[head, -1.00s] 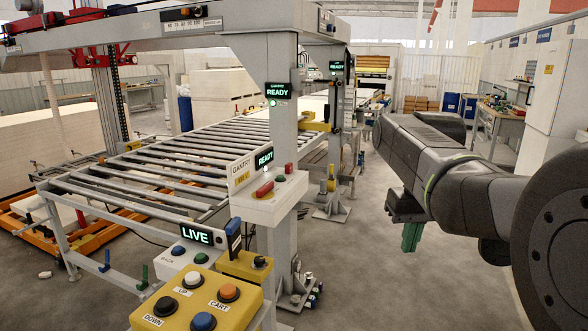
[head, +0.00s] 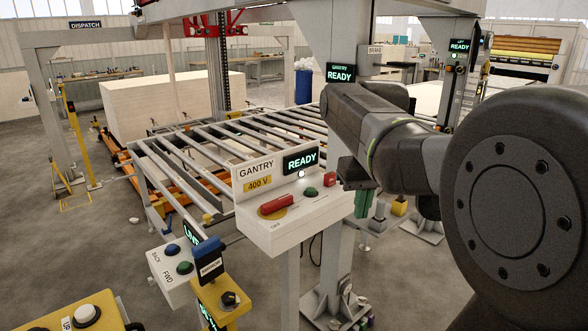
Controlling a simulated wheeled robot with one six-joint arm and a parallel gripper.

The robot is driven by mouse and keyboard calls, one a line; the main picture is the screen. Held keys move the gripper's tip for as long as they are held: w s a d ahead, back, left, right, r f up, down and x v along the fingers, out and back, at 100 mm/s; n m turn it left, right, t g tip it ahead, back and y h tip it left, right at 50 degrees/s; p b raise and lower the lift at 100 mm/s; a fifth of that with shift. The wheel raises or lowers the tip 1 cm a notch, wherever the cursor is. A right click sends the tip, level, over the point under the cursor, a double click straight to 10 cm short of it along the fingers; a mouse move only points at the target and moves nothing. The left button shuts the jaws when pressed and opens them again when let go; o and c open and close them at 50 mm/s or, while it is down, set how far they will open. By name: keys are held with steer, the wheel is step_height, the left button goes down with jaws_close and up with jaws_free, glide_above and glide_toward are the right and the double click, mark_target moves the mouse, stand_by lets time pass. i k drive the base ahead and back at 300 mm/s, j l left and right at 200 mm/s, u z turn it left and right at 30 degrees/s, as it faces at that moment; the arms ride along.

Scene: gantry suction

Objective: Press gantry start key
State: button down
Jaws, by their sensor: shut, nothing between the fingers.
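The gantry control box (head: 283,233) is a pale box on a post near the middle of the head view, with a "GANTRY 400 V" plate. Its display (head: 300,161) reads READY in green, with a lit white lamp below it. On its sloped top are a round green key (head: 311,193) and a red handle (head: 277,205) on a yellow base. No label naming the start key is legible. My gripper (head: 364,204) has green fingers, pointing down and shut, holding nothing. It appears just right of the box, apart from the green key; its depth is unclear.
A white box with BACK and FWD keys (head: 172,273) and a yellow post box with a black knob (head: 229,298) stand at the lower left. Another yellow panel (head: 75,318) is in the corner. A roller conveyor (head: 180,180) runs behind. A gantry column (head: 338,255) stands behind the box.

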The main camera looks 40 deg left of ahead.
mark_target(311, 190)
steer(key=i+j+u, duration=0.15)
steer(key=i+u, duration=0.3)
steer(key=i, duration=0.25)
steer(key=i+l+u, duration=0.15)
steer(key=i+u, duration=0.3)
steer(key=i, duration=0.25)
